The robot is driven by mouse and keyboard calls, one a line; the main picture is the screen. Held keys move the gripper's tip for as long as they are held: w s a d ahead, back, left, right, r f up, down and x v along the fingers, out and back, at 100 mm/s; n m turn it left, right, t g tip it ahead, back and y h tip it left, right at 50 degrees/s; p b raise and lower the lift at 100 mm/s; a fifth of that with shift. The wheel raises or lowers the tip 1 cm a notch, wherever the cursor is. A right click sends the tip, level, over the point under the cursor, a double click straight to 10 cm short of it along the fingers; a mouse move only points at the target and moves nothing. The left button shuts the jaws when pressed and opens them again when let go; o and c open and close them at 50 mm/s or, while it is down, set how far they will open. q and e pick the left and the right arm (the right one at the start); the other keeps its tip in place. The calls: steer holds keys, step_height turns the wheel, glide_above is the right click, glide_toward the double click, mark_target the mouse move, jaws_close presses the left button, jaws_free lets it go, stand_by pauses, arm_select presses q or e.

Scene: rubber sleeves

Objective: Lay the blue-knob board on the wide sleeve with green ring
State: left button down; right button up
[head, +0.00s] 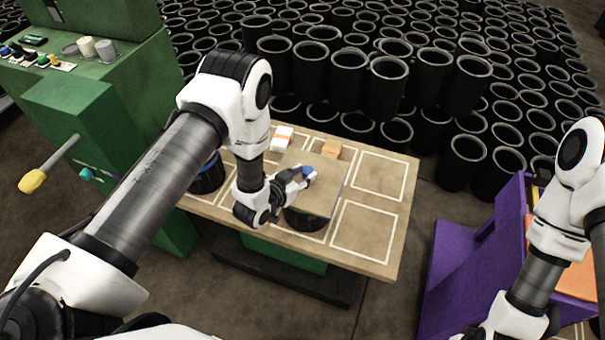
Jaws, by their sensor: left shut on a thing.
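The tan board (325,190) is level over a wide black sleeve (304,221) on the wooden table. The board hides most of this sleeve and its rim, so I cannot tell whether they touch; its ring's colour is not clear. My left gripper (306,176) is shut on the board's blue knob (308,169). Another black sleeve (207,178) with a blue ring stands at the table's left, partly behind my left arm. My right arm is at the right edge, and its gripper is out of the picture.
The wooden table (378,258) has white-outlined squares, and those on its right are empty. A white-and-orange block (282,137) and an orange block (331,149) lie at the back. Many black sleeves (388,82) stand behind. A purple bin (470,265) is right; a green machine (92,105) is left.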

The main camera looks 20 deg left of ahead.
arm_select(q)
steer(key=shift+f+b, duration=0.35)
steer(key=shift+f, duration=0.1)
steer(key=c, duration=0.7)
jaws_free()
steer(key=shift+o, duration=0.2)
steer(key=shift+s, duration=0.1)
